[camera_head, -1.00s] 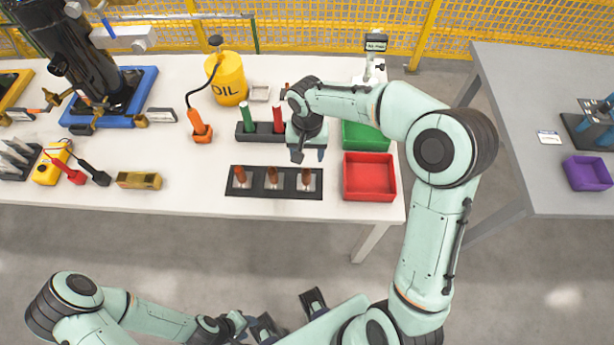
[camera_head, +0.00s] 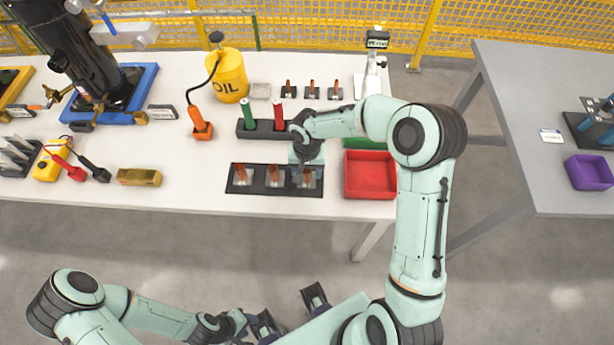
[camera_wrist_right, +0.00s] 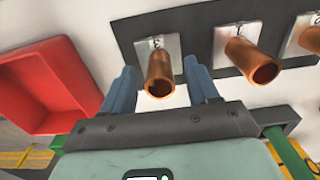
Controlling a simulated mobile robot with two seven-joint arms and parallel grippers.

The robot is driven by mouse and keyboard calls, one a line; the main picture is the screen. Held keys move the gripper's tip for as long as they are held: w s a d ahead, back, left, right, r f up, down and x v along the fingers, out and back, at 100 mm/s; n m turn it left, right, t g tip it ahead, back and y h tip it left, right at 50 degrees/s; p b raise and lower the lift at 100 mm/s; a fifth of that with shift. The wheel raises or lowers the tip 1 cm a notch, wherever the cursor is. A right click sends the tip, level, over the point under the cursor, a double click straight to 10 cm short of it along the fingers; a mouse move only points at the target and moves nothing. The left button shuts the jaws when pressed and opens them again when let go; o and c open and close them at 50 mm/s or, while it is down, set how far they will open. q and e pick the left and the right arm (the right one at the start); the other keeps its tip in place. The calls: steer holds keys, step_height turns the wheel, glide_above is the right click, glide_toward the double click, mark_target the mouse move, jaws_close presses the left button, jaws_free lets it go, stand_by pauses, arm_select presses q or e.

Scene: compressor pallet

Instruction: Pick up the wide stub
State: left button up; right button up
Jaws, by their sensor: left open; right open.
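Several copper stubs are in view; I cannot tell for sure which is the wide one. Three stand in a dark front plate (camera_head: 258,190), including a left stub (camera_head: 241,173), a middle stub (camera_head: 274,175) and a right stub (camera_head: 307,177). My right gripper (camera_head: 306,163) is open over the right one. In the right wrist view, the fingers of my right gripper (camera_wrist_right: 162,84) stand on either side of a hollow copper stub (camera_wrist_right: 160,68) by a numbered label, without closing on it. My left gripper (camera_head: 287,306) is open and empty, low in front of the table.
A red bin (camera_head: 369,175) stands close right of the plate, with a green bin (camera_head: 370,143) behind it. A dark holder (camera_head: 262,132) with green and red cylinders is behind the plate. Smaller stubs (camera_head: 311,89) stand farther back. An oil can (camera_head: 229,78) is at the back left.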

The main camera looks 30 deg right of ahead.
jaws_close()
steer(key=shift+r, duration=0.2)
